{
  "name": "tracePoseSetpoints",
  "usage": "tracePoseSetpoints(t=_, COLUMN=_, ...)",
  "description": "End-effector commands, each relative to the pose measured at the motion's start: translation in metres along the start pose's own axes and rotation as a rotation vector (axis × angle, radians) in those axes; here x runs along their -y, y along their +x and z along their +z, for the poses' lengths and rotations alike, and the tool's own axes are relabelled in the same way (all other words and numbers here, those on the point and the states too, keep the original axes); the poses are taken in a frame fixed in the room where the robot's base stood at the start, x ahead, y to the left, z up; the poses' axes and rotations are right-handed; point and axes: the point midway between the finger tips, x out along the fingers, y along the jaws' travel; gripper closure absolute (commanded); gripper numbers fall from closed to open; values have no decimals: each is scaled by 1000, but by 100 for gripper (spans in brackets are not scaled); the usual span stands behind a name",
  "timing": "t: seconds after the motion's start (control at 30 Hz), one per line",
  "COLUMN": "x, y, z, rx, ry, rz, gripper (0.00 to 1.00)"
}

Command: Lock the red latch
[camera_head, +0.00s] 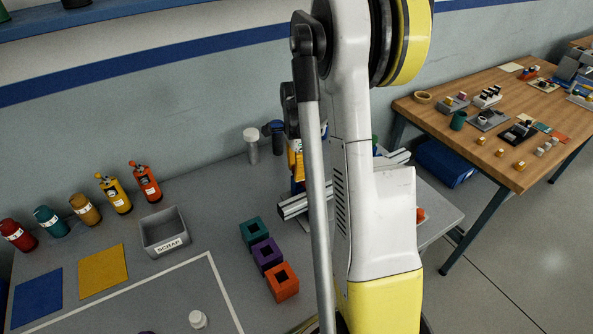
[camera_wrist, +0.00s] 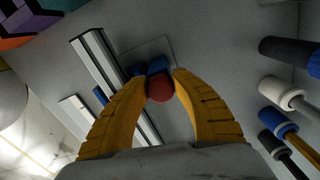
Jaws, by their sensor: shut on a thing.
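In the wrist view the red latch (camera_wrist: 160,88) shows as a rounded red end with a blue part (camera_wrist: 157,67) right behind it. It sits between the two yellow fingertips of my gripper (camera_wrist: 161,80), which is shut on it. A pale outlined square lies on the grey surface behind it.
Metal profile rails (camera_wrist: 110,75) run close beside the left finger. Several capped cylinders (camera_wrist: 280,92) stand at the right of the wrist view. In the head view, green, purple and orange blocks (camera_head: 282,281) and a scrap bin (camera_head: 165,232) lie left of my arm.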

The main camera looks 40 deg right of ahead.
Motion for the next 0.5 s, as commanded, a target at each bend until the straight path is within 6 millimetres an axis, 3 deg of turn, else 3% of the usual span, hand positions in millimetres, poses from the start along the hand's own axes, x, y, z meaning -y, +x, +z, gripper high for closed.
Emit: tracePoseSetpoints(t=0.5, x=-1, y=1, z=0, rx=0, ry=83, rz=2, gripper=100)
